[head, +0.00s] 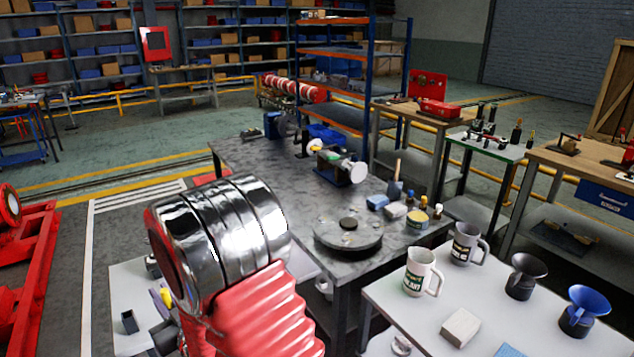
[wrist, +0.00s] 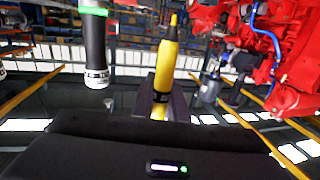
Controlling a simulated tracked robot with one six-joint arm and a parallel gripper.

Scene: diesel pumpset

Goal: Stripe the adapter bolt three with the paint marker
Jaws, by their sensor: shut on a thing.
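My gripper (wrist: 162,100) shows in the wrist view, its dark fingers shut on a yellow paint marker (wrist: 166,62). The marker stands out past the fingertips, with its narrow orange-tipped end at the top of the picture. Red machinery (wrist: 292,70) with a blue hose (wrist: 256,28) fills the upper right of the wrist view, apart from the marker. I cannot pick out adapter bolt three in either view. In the head view my gripper and the marker do not show; my arm takes up the lower left middle.
A grey workbench (head: 262,160) bears a round plate (head: 347,240) and small bottles. A white table (head: 385,298) holds mugs (head: 420,272) and funnels (head: 585,308). A red frame (head: 25,290) stands at far left. A dark cylinder (wrist: 95,45) hangs left of the marker.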

